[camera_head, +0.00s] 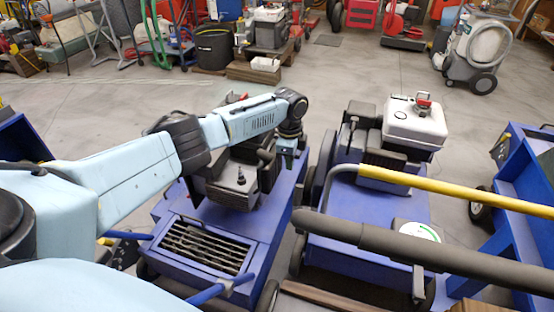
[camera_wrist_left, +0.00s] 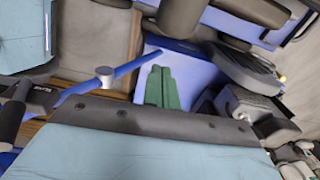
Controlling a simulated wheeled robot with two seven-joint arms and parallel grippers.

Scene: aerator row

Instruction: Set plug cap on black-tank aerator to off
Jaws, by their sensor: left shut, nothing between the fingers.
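The black-tank aerator (camera_head: 225,225) is the blue machine at the centre left, with a dark engine (camera_head: 235,185) on top. A small dark upright piece (camera_head: 241,177) on the engine's near side may be the plug cap; its setting is too small to read. My left arm reaches over this machine. My left gripper (camera_head: 289,148) hangs at the engine's right side, its fingertips not clear there. The left wrist view shows its green fingers (camera_wrist_left: 162,88) together, empty, over a blue surface. My right gripper is not in view.
A second blue aerator with a white tank (camera_head: 414,122) stands close on the right. A yellow bar (camera_head: 455,190) and a dark padded bar (camera_head: 420,250) cross in front of it. Another blue machine (camera_head: 520,215) is at the far right. Open floor (camera_head: 345,75) lies behind.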

